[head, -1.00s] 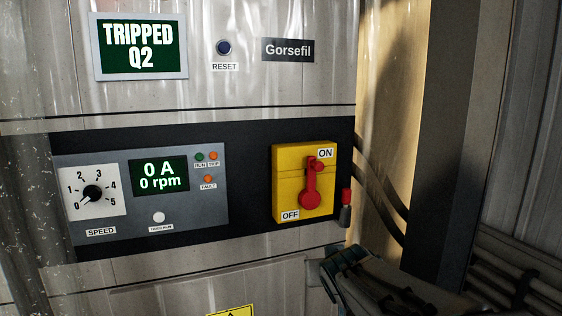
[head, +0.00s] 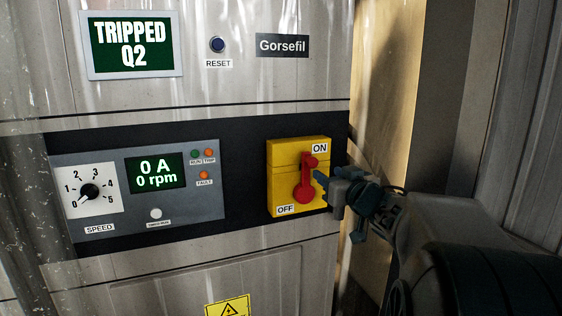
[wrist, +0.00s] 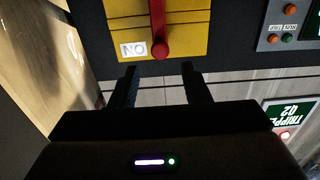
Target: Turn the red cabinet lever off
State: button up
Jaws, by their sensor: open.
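The red lever (head: 306,180) is on a yellow switch plate (head: 283,180) on the cabinet's dark band. It points up, its free end beside the ON label; the OFF label is at the plate's lower left. My gripper (head: 324,186) is open and empty, just right of the lever in the head view. The wrist view is upside down: the lever (wrist: 159,32) lines up with the gap between my fingertips (wrist: 159,70), its end just beyond them. I see no contact with the lever.
A display (head: 133,46) reads TRIPPED Q2, with a blue RESET button (head: 217,45) beside it. Left of the switch is a grey panel (head: 137,221) with a speed dial (head: 89,192) at 0. A dark post (head: 448,110) stands at the right.

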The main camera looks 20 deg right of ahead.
aim_at(314, 165)
jog(key=w+p, duration=0.1)
jog(key=w, duration=0.9)
jog(key=shift+w+a, duration=0.1)
jog(key=shift+a, duration=0.05)
jog(key=shift+c, duration=0.3)
grip_shut()
